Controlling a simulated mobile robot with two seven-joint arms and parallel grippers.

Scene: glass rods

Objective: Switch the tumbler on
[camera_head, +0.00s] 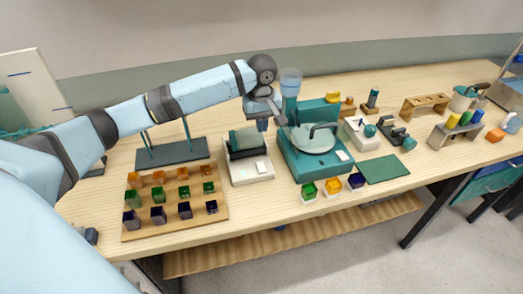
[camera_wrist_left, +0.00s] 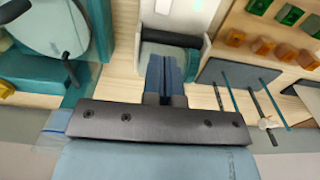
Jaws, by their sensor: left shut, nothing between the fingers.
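The tumbler (camera_head: 238,172) stands near the middle of the table, with a pale base and a dark green drum (camera_head: 246,141) between its side walls. A small white switch plate (camera_head: 261,167) is on the front of its base. My left gripper (camera_head: 263,124) is shut and empty, above the table by the drum's back right side. In the left wrist view, its closed fingers (camera_wrist_left: 164,78) overlap the edge of the drum (camera_wrist_left: 170,39), and I cannot tell whether they touch it. The switch does not show clearly there. My right gripper is out of view.
A teal machine (camera_head: 302,165) with a round pale lid stands close to the tumbler's right. A dark rack with rods (camera_head: 172,153) stands behind the tray. Small coloured cups (camera_head: 333,187) sit at the front edge.

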